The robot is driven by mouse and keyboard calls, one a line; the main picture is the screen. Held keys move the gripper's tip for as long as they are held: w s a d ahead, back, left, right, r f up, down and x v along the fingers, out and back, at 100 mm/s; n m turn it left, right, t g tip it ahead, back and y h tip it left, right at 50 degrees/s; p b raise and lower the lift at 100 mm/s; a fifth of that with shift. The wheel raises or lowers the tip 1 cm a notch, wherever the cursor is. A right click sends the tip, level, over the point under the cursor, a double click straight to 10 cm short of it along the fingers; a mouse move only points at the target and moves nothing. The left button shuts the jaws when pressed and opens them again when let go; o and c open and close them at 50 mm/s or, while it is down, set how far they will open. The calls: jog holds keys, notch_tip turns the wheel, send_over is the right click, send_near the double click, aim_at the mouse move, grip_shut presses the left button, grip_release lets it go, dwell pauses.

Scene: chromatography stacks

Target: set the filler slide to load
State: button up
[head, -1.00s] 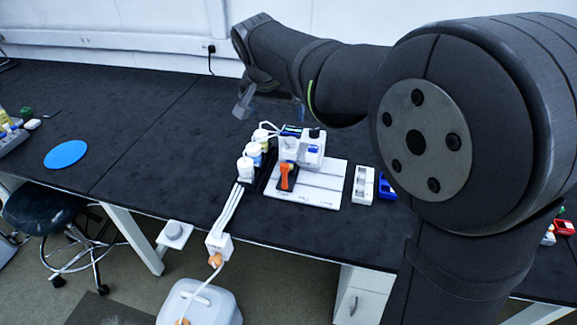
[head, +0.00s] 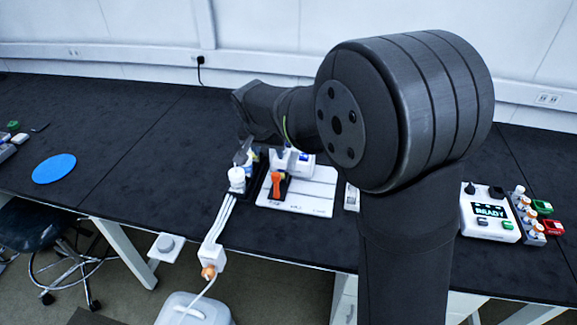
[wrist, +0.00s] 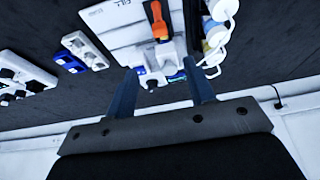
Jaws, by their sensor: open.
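The filler slide has an orange handle (head: 277,184) on a dark track, on a white base board (head: 312,200). In the wrist view the orange handle (wrist: 157,22) stands at the top middle, beside small printed words that seem to read FILL and LOAD. A white unit (head: 303,165) adjoins the track; it also shows in the wrist view (wrist: 152,58). The fingers are apart from the orange handle.
White-capped bottles (head: 237,175) stand in a dark rack left of the board, with white tubes running off the table's front edge. A small white block (head: 351,197) lies right of the board. The left table is mostly clear.

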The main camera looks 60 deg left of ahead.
aim_at(276, 175)
jog(key=x, duration=1.5)
jog(key=shift+f, duration=0.2)
grip_shut()
